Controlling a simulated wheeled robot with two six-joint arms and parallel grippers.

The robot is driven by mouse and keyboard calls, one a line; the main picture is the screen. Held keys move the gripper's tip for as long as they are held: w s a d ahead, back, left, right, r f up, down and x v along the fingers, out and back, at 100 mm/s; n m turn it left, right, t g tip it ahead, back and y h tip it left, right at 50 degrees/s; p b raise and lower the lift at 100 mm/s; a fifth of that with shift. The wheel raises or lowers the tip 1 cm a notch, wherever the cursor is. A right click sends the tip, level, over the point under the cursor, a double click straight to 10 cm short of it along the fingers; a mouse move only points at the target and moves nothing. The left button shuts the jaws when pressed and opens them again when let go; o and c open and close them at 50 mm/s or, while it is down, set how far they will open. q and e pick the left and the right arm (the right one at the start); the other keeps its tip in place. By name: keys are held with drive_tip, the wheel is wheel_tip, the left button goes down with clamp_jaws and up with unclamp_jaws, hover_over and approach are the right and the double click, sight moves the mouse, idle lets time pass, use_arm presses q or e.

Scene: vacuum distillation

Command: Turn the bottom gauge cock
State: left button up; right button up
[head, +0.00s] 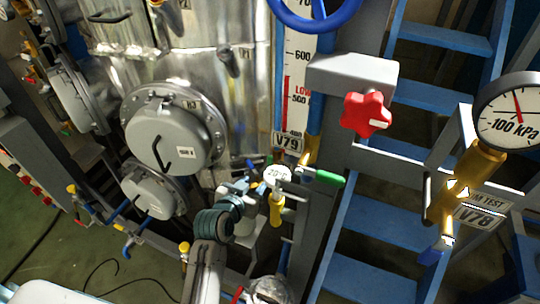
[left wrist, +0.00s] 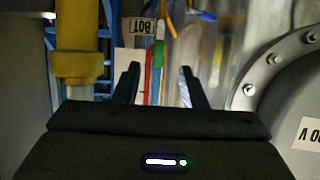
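The level gauge (head: 297,60) stands upright, with a red-marked scale and a V79 label (head: 287,142) at its lower end. A green-handled cock (head: 330,177) sticks out sideways just below that label. In the left wrist view a green handle (left wrist: 158,52) shows beyond the fingers, beside a label reading BOT (left wrist: 140,27). My left gripper (head: 254,178) is left of the green handle in the head view, beside a small white dial. In the left wrist view its fingers (left wrist: 160,82) are apart with nothing gripped between them. My right gripper is not in view.
A yellow fitting (head: 276,210) is close to my left gripper. Round flanged covers (head: 172,130) on the metal vessel are to the left. A red knob (head: 366,115), a pressure gauge (head: 511,113) and blue stairs (head: 375,240) are to the right. A yellow post (left wrist: 78,50) is near in the wrist view.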

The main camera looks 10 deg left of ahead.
sight(270, 160)
use_arm(q)
drive_tip(key=w+p, duration=0.1)
drive_tip(key=w, duration=0.2)
drive_tip(key=w+d+p, duration=0.1)
drive_tip(key=w+p, duration=0.1)
drive_tip(key=w, duration=0.2)
drive_tip(key=w+d+f+p, duration=0.1)
drive_tip(key=w, duration=0.3)
drive_tip(key=shift+f, duration=0.1)
drive_tip(key=shift+p+x, duration=0.35)
drive_tip(key=shift+x, duration=0.5)
drive_tip(key=shift+s+f, duration=0.1)
drive_tip(key=shift+f, duration=0.05)
clamp_jaws()
